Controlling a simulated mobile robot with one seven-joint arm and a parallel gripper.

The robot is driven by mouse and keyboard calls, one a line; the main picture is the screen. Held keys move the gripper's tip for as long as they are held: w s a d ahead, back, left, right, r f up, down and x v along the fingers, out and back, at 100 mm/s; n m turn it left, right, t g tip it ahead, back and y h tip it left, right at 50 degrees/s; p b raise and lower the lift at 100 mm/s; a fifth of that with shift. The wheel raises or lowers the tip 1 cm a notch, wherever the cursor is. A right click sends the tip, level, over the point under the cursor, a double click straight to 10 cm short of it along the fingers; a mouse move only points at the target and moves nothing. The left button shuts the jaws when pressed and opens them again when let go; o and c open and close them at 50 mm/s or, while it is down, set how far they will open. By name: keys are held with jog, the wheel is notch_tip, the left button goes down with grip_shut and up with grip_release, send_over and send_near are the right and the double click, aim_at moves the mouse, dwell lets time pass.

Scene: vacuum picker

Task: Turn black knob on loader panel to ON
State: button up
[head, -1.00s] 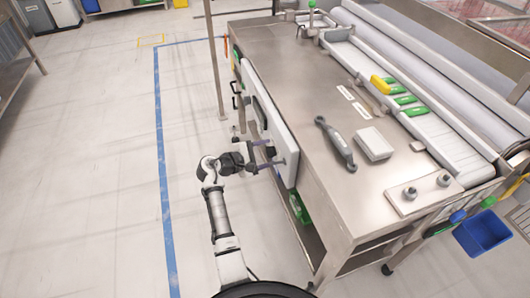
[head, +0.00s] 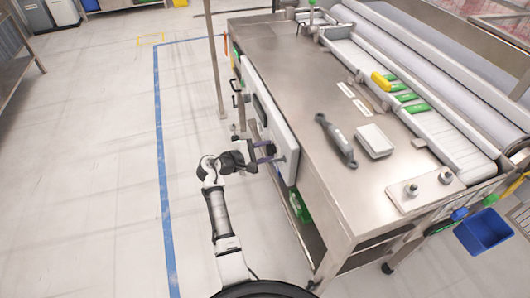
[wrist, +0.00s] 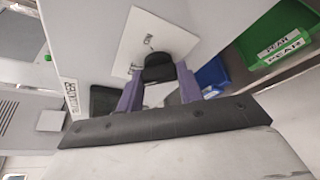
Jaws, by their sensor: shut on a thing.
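The black knob (wrist: 158,68) stands out from a white label plate (wrist: 140,38) with dark lettering, only partly legible. My gripper (wrist: 160,88) has its two purple fingers on either side of the knob and is shut on it. How far the knob is turned I cannot tell. In the head view my gripper (head: 268,153) is at the loader panel (head: 277,125), a white upright panel on the left side of the steel table. The knob there is small and largely hidden by the fingers.
A green bin (wrist: 275,38) and a blue bin (wrist: 212,76) are near the panel in the wrist view. The steel table (head: 295,65) carries a dark grey tool (head: 336,140) and a white box (head: 374,141). The floor left of my arm is clear.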

jog(key=m+t+h+b, duration=0.1)
jog(key=m+b, duration=0.4)
jog(key=b, duration=0.5)
jog(key=m+t+h+b, duration=0.1)
jog(key=m+h+b, duration=0.1)
jog(key=m+b, duration=0.4)
jog(key=f+m+h+b, duration=0.1)
jog(key=m+b, duration=0.4)
jog(key=b, duration=0.9)
jog(key=shift+t+h+b, duration=0.35)
jog(key=shift+t+h, duration=0.05)
jog(key=shift+h, duration=0.3)
jog(key=shift+r+m, duration=0.15)
jog(key=shift+m, duration=0.25)
jog(key=o, duration=1)
jog(key=v, duration=0.7)
jog(key=shift+s+a, duration=0.2)
jog(key=shift+a, duration=0.05)
